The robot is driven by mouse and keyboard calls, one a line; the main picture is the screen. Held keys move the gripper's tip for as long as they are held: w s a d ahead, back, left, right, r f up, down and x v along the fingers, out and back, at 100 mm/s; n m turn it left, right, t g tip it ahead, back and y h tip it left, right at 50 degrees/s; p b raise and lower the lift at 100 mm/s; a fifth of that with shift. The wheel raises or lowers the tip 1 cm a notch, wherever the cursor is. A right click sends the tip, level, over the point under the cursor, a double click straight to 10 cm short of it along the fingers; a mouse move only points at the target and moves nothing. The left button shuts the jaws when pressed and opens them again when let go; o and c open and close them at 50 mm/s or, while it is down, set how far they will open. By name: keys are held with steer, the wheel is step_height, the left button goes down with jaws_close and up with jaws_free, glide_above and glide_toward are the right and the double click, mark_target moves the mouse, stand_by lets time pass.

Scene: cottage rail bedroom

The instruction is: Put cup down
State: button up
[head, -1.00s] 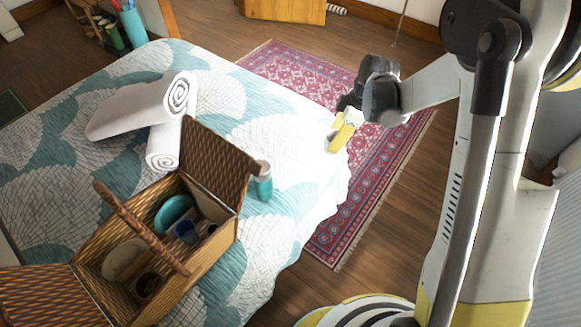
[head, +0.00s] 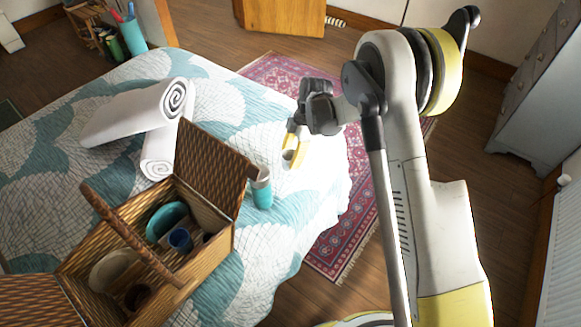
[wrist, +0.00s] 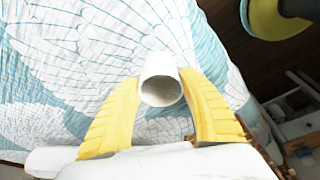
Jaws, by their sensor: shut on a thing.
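A small white cup (wrist: 160,64) sits between the yellow fingertips of my gripper (wrist: 160,84) in the wrist view. The cup's open mouth faces the camera. In the head view my gripper (head: 293,151) is over the right side of the bed (head: 245,105), right of and beyond the teal bottle. The cup is small and pale there, between the fingers. My gripper is shut on it. I cannot tell from these views how high the cup is above the quilt.
An open wicker basket (head: 215,262) with dishes and a blue cup (head: 180,239) stands on the bed. A teal bottle (head: 261,190) stands beside its raised lid. Rolled white towels (head: 135,115) lie farther left.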

steer(key=shift+f+b, duration=0.95)
steer(key=shift+f, duration=1)
steer(key=shift+f, duration=0.2)
steer(key=o, duration=1.2)
steer(key=p+v, duration=0.5)
steer(key=v, duration=0.7)
steer(key=shift+r, duration=0.3)
